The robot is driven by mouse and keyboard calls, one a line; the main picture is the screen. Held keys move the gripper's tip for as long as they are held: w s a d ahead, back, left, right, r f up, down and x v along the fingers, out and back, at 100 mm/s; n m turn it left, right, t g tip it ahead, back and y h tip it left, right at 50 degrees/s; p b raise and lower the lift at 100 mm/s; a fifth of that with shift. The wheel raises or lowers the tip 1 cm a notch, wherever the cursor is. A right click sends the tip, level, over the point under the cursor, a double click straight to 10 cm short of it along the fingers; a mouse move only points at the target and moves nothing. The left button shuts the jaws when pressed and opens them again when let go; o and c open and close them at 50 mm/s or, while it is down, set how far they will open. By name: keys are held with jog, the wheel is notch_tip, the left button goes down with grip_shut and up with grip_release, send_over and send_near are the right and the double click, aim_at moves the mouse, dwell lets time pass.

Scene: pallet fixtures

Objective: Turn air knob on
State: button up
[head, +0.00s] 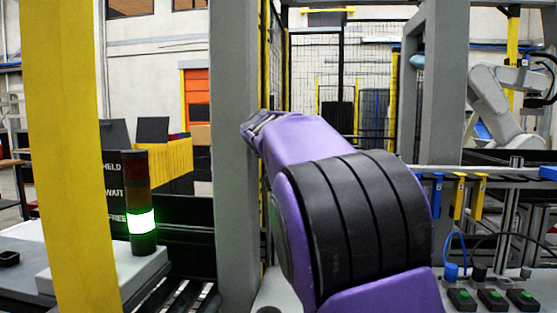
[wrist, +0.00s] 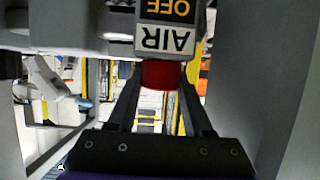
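The red air knob (wrist: 161,75) shows in the wrist view, just below a white label that reads AIR (wrist: 164,40) and a black plate that reads OFF (wrist: 168,9). The lettering is upside down in this view. My gripper (wrist: 162,73) has its two dark fingers spread, one on each side of the knob, with the knob between the fingertips. I cannot tell whether either finger touches it. In the head view my purple arm reaches toward a grey post (head: 234,150); the knob and its label cannot be made out there.
A yellow post (head: 70,150) stands at the left. A signal tower (head: 140,205) has its white-green lamp lit. A grey column (head: 440,80) stands at the right, beside a rail with blue and yellow clips (head: 459,195) and several green-buttoned boxes (head: 491,298). A grey surface fills the wrist view's right side.

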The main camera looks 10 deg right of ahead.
grip_shut()
